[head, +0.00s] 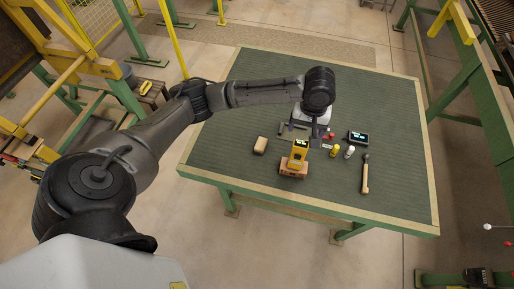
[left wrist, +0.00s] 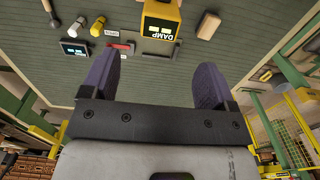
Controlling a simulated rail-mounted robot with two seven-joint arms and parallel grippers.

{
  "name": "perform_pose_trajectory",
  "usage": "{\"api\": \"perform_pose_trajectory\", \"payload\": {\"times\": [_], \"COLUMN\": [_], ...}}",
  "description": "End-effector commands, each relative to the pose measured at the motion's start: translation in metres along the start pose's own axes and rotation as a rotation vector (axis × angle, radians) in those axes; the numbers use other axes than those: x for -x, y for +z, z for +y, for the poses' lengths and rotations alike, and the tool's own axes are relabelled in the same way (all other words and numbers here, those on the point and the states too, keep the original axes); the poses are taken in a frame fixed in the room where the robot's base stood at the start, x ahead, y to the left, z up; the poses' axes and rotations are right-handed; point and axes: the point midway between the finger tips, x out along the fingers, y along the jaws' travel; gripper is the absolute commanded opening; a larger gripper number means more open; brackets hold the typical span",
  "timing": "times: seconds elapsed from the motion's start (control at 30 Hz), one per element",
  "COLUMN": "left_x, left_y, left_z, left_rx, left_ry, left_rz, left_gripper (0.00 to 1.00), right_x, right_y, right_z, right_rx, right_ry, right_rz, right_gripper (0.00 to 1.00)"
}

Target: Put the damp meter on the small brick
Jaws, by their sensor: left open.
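My right gripper is in neither view.
The table's right side and front left are clear.

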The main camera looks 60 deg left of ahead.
Motion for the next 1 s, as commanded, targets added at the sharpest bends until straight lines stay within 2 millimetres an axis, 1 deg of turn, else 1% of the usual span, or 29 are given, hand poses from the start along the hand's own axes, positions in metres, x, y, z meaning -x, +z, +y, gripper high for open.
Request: {"api": "perform_pose_trajectory", "payload": {"times": [0.07,0.17,0.27,0.33,0.37,0.4,0.53,0.6,0.73,0.8,0.9,1.0], "left_x": [-0.005,-0.024,-0.052,-0.074,-0.082,-0.093,-0.118,-0.128,-0.140,-0.143,-0.146,-0.146], "left_y": [0.005,0.024,0.056,0.085,0.098,0.114,0.164,0.187,0.220,0.233,0.247,0.256], "left_z": [0.002,0.007,0.014,0.017,0.017,0.017,0.009,-0.001,-0.027,-0.044,-0.070,-0.093], "left_rx": [-0.022,-0.104,-0.245,-0.361,-0.409,-0.470,-0.636,-0.704,-0.795,-0.829,-0.868,-0.895], "left_ry": [0.004,0.022,0.063,0.106,0.125,0.154,0.237,0.270,0.295,0.287,0.253,0.208], "left_rz": [-0.002,-0.004,-0.004,0.002,0.006,0.014,0.058,0.089,0.157,0.194,0.237,0.268], "left_gripper": [0.81,0.81,0.81,0.81,0.81,0.81,0.81,0.81,0.81,0.81,0.81,0.81], "right_x": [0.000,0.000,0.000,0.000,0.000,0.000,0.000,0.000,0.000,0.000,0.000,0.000], "right_y": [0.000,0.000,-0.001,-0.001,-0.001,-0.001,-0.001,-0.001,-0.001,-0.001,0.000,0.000], "right_z": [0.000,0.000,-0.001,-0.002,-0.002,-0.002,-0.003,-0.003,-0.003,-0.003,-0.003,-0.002], "right_rx": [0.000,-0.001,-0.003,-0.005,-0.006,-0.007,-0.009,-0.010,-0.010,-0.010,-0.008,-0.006], "right_ry": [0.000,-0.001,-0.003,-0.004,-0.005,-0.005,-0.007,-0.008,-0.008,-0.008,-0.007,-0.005], "right_rz": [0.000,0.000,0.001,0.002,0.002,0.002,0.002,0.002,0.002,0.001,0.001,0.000], "right_gripper": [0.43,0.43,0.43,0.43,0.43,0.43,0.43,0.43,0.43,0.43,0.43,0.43]}}
